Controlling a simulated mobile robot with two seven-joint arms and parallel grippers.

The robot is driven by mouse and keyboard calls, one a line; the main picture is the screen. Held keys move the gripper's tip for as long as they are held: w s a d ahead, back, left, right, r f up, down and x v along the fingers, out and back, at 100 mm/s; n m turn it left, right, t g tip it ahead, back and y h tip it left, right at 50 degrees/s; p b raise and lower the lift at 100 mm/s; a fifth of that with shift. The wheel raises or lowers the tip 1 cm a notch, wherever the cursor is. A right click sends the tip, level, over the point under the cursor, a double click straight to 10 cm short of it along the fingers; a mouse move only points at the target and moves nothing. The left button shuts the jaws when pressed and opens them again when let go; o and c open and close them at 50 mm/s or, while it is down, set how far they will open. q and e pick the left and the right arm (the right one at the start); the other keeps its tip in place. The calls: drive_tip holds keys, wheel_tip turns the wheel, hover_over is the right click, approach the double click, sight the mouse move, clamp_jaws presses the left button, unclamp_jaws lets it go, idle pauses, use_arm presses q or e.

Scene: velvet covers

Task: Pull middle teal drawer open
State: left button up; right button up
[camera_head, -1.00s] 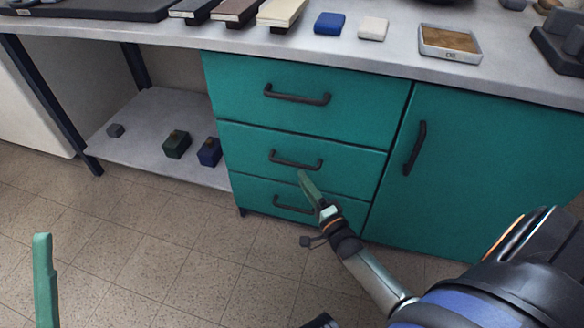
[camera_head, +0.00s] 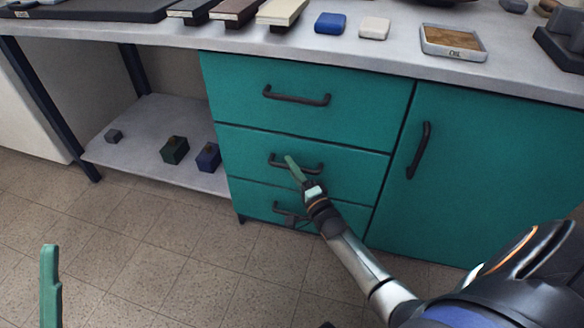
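The middle teal drawer (camera_head: 350,172) sits between the top drawer (camera_head: 240,100) and the bottom drawer (camera_head: 255,203) and looks shut. Its dark bar handle (camera_head: 312,168) is partly covered by my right gripper (camera_head: 290,160). The green fingertips of that gripper overlap the left-middle part of the handle. The fingers overlap each other in this view, so their gap and any contact with the handle cannot be made out. My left gripper shows only as a green finger (camera_head: 50,285) at the lower left, far from the drawers.
A teal cupboard door (camera_head: 480,170) with an upright dark handle (camera_head: 419,150) is right of the drawers. Left is a low shelf (camera_head: 130,160) with several small blocks. The grey worktop (camera_head: 380,55) above holds samples and a tray. The floor in front is clear.

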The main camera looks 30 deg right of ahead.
clamp_jaws()
idle(1.0)
